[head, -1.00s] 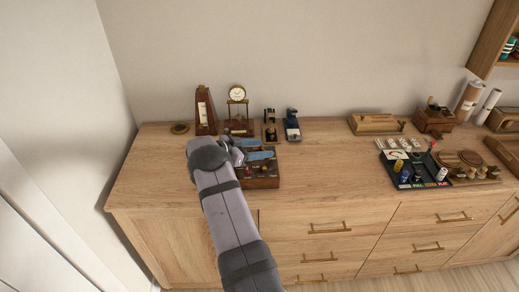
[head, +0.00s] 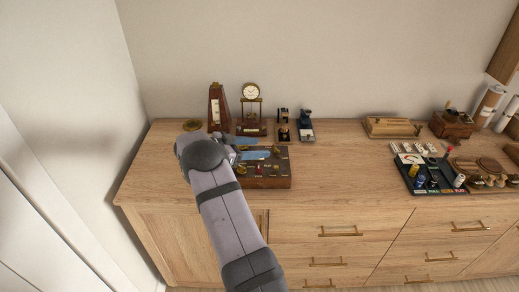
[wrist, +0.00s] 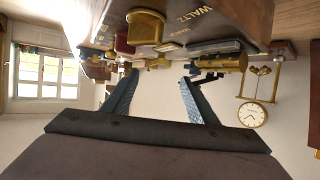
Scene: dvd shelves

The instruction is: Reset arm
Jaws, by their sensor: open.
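My gripper (head: 252,148) has two blue fingers, spread apart with nothing between them. In the head view it reaches over the left part of the wooden dresser, just above or beside a dark wooden box (head: 270,183) with small knobs on top. My arm hides the box's left part. In the wrist view the scene is upside down, and the gripper (wrist: 158,88) shows its fingers apart with pale wall between them. The box (wrist: 215,18) shows there with "WALTZ" lettering and brass parts close to the fingers.
A metronome (head: 217,108), a gold clock (head: 251,100) and a small blue-topped device (head: 305,125) stand behind the gripper. A black tray (head: 428,174) with small items lies at right. The dresser top (head: 345,165) between is clear. A wall stands at left.

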